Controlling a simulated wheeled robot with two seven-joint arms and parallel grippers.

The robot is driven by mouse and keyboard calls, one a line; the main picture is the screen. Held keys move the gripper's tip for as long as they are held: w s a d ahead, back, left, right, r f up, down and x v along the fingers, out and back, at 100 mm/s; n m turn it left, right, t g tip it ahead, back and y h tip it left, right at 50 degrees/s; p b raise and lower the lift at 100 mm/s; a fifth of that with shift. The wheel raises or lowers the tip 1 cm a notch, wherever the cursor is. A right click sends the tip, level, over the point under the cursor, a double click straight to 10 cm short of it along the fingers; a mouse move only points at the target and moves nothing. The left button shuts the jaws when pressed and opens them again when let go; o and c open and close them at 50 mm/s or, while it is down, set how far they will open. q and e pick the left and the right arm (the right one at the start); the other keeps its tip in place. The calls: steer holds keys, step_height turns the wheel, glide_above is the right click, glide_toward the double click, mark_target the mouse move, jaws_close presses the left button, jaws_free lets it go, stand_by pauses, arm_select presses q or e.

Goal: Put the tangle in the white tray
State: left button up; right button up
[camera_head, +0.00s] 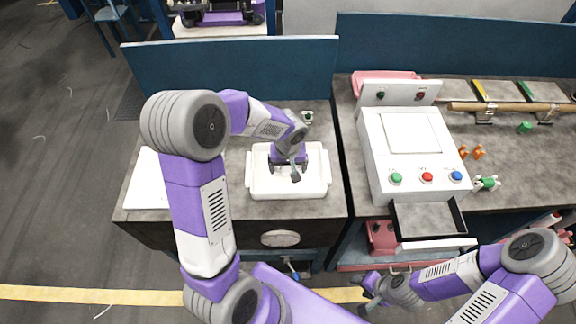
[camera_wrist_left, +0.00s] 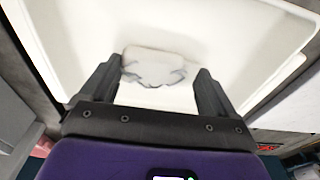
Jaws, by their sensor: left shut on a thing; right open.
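The white tray (camera_head: 318,180) stands on the left table, and its floor and walls fill much of the left wrist view (camera_wrist_left: 245,40). My left gripper (camera_head: 287,174) points down inside the tray's outline. In the left wrist view its two fingers (camera_wrist_left: 155,82) stand either side of a pale, whitish lump with a ragged grey edge, the tangle (camera_wrist_left: 153,66). The gripper is shut on it. I cannot tell whether the tangle touches the tray floor. In the head view the tangle is hard to make out. My right gripper (camera_head: 368,291) is open and empty, low in front of the tables.
A white machine (camera_head: 412,155) with green, red and blue buttons stands on the right table, a dark open tray (camera_head: 428,218) at its front. Small orange and green pieces lie to its right. A white sheet (camera_head: 147,182) lies left of the tray. A blue panel (camera_head: 230,75) stands behind.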

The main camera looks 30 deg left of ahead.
mark_target(288, 172)
arm_select(q)
steer(key=shift+f, duration=0.3)
steer(key=o, duration=0.9)
steer(key=shift+r, duration=0.1)
steer(key=r, duration=0.5)
steer(key=r+p, duration=0.1)
steer(key=r, duration=0.1)
steer(key=shift+s+d+r, duration=0.2)
steer(key=shift+s+d, duration=0.05)
steer(key=shift+s, duration=0.15)
